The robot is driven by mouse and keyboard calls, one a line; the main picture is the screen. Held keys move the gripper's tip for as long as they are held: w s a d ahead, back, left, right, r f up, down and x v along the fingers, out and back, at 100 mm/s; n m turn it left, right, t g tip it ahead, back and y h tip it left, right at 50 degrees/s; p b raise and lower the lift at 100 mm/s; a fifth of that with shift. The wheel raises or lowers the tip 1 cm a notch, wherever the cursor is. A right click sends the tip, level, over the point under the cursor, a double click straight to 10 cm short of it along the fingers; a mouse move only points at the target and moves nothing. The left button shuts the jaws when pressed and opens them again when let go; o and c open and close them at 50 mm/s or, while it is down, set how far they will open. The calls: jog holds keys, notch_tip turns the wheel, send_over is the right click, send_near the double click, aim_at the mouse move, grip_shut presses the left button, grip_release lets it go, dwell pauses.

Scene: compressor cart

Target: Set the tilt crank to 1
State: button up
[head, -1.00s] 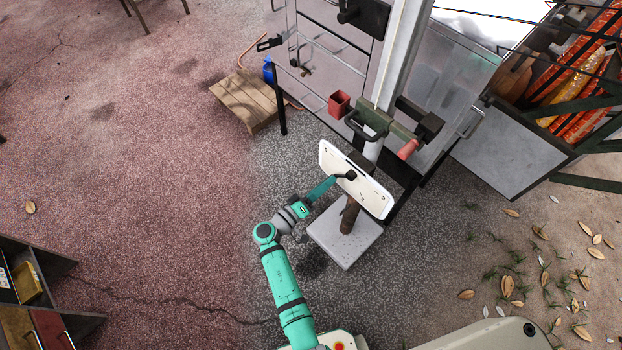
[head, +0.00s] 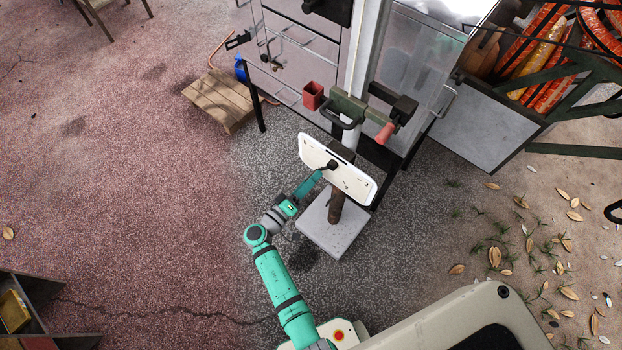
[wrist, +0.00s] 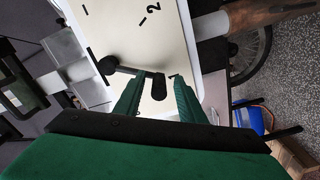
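The white panel (head: 350,183) stands upright on a brown post above a grey square base. The dark tilt crank (head: 332,166) is on its face. In the wrist view the panel (wrist: 130,35) carries a "2" with a tick and another short dark mark near the top left. The crank (wrist: 158,87) shows a round hub at the left, a thin arm and a dark handle at the right. My gripper (wrist: 160,77) has its two green fingers on either side of the handle, with a gap visible at the right finger. In the head view my gripper (head: 322,172) reaches the crank; its fingertips are too small to judge there.
Behind the panel are a dark green clamp-like fitting with a red grip (head: 385,133), a red cup (head: 313,95) and a clear-sided frame. A wooden pallet (head: 220,102) lies at the back left. The ground left of my arm is open.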

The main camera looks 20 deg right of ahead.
jog(key=v, duration=1)
jog(key=shift+a, duration=0.4)
jog(key=shift+s, duration=0.1)
jog(key=s+d+f+n+y, duration=0.1)
jog(key=s+f+n+y, duration=0.15)
jog(key=s+f, duration=0.3)
jog(key=s+a+f+t+y, duration=0.1)
jog(key=s+a+f+y, duration=0.15)
jog(key=s+y, duration=0.3)
jog(key=s+a+f+y, duration=0.2)
jog(key=s+a+y, duration=0.2)
jog(key=s, duration=0.3)
jog(key=s+a+r+m+t+y, duration=0.1)
jog(key=s+a+r+t+y, duration=0.1)
jog(key=r, duration=1.1)
jog(key=s+a+r+m+t+y, duration=0.1)
jog(key=s+r+t, duration=0.3)
jog(key=r, duration=1)
jog(key=s+a+y, duration=0.1)
jog(key=s, duration=0.1)
jog(key=shift+s+a+m, duration=0.2)
jog(key=shift+s+m, duration=0.1)
jog(key=shift+m, duration=0.05)
jog(key=shift+r, duration=0.1)
jog(key=shift+c, duration=0.6)
